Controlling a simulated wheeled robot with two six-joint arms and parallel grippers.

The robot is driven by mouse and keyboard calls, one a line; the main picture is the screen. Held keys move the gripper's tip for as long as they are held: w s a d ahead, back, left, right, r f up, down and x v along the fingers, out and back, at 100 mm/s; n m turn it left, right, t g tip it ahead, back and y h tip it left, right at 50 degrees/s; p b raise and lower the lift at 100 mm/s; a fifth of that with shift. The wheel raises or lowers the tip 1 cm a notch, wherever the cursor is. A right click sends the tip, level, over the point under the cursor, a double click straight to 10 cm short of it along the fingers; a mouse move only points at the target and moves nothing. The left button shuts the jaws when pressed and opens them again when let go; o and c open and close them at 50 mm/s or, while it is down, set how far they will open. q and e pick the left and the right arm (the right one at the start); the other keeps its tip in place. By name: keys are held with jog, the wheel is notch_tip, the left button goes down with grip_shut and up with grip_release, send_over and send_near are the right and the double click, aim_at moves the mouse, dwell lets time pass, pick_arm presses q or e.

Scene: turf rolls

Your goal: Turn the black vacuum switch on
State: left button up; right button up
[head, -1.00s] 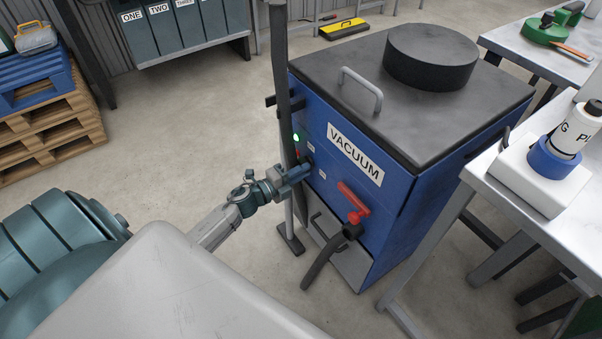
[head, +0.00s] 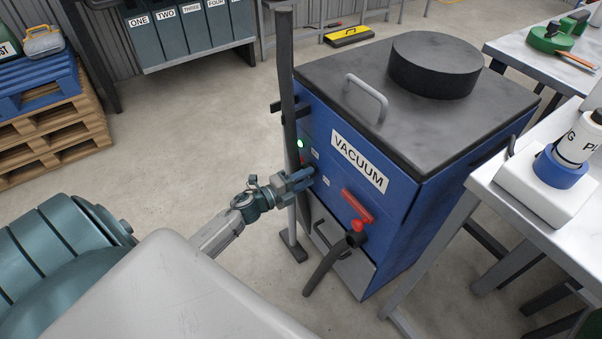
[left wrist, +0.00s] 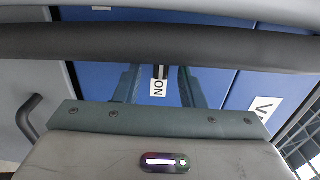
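The blue vacuum cabinet (head: 405,215) stands at centre in the head view, with a VACUUM label and a lit green lamp (head: 300,143) on its front. My left gripper (head: 308,176) is at the left part of this front, below the lamp. In the left wrist view its two fingers (left wrist: 158,80) are apart, one on each side of a small black switch (left wrist: 161,71) and a white ON label (left wrist: 158,88). I cannot tell whether a finger touches the switch. In the head view the gripper hides the switch. My right gripper is not in view.
A dark upright pole or hose (head: 289,80) stands close to the gripper and crosses the left wrist view. A red handle (head: 356,205) and a black hose (head: 326,265) are to its right. A white table (head: 500,195) stands at right.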

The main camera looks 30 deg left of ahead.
pick_arm(q)
jog(key=v, duration=1)
jog(key=shift+s+b, duration=0.35)
jog(key=shift+s, duration=0.05)
jog(key=shift+a, duration=0.1)
